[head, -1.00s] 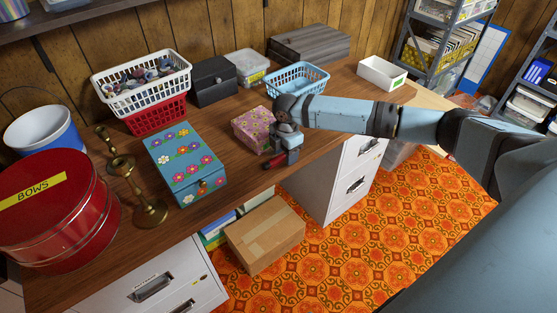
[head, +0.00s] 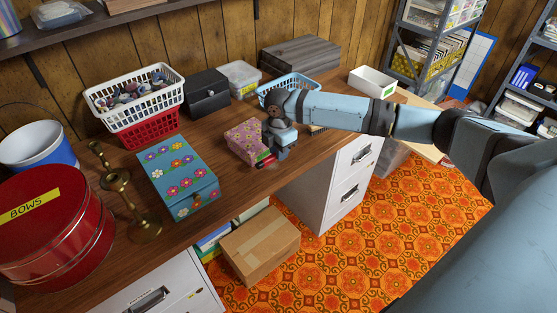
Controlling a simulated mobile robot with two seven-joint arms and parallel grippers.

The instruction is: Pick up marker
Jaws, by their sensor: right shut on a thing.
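My right gripper (head: 268,156) is over the front part of the wooden desk, just right of the pink flowered box. It is shut on a small red and dark thing (head: 265,162), which looks like the marker. The fingers and wrist hide part of it, and it is too small to make out fully. I cannot tell whether it is clear of the desk top. My left gripper is not in view.
The pink box (head: 240,141) is close beside my right gripper. A blue basket (head: 293,82) is behind my right arm. A blue flowered box (head: 177,177), brass candlesticks (head: 145,226) and a red tin (head: 50,235) stand to the left. The desk's front edge is close.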

